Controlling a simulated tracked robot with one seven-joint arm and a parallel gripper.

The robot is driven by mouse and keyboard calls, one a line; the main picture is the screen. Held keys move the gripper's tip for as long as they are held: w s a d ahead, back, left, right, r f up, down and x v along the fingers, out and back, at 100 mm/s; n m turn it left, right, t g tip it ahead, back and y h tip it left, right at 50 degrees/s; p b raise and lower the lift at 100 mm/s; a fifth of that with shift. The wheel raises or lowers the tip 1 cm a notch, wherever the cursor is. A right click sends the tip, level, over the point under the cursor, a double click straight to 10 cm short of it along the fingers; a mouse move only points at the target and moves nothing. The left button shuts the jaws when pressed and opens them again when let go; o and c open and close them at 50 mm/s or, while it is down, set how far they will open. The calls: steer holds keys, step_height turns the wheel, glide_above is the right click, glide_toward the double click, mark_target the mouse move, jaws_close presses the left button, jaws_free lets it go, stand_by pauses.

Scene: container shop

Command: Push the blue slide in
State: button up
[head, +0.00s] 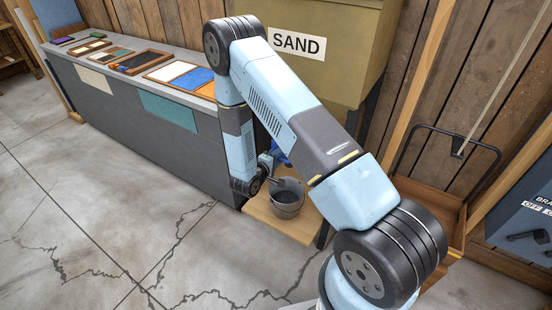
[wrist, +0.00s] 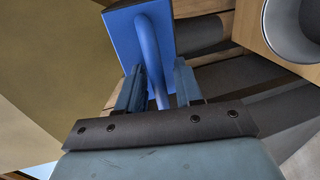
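The blue slide (wrist: 115,38) is a flat blue plate with a curved blue handle (wrist: 147,45), at the top middle of the wrist view. My gripper (wrist: 158,78) is open, with one finger on each side of the handle. A narrow gap shows between the handle and each finger. In the head view the slide (head: 281,154) is a small blue patch under the sand hopper (head: 345,65), mostly hidden by my arm. My gripper (head: 270,158) is beside it there, its fingers too small to make out. How far the slide sticks out is hidden.
A grey bucket (head: 287,204) stands on a low wooden platform (head: 270,222) just below my gripper; its rim (wrist: 270,22) shows at the wrist view's top right. A long grey counter (head: 150,110) with trays runs left. A wooden cart (head: 435,205) stands right. The floor in front is clear.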

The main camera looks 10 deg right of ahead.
steer(key=v, duration=1.3)
steer(key=shift+s+a, duration=0.15)
steer(key=shift+s, duration=0.05)
steer(key=s+d+r+m+g, duration=0.4)
steer(key=d+r, duration=0.3)
steer(key=r, duration=0.5)
steer(key=s+d+r+m+g, duration=0.1)
steer(key=d+r+m+g, duration=0.2)
steer(key=d+r+g, duration=0.7)
steer(key=s+a+r+m+t+y, duration=0.1)
steer(key=s+r+t+y, duration=0.3)
steer(key=s+r, duration=0.5)
steer(key=s+a+r+m+t+y, duration=0.1)
steer(key=s+r+t+y, duration=0.3)
steer(key=r, duration=1)
steer(key=s+y, duration=0.3)
steer(key=s, duration=0.2)
steer(key=shift+s+a+t, duration=0.25)
steer(key=shift+s+t, duration=0.05)
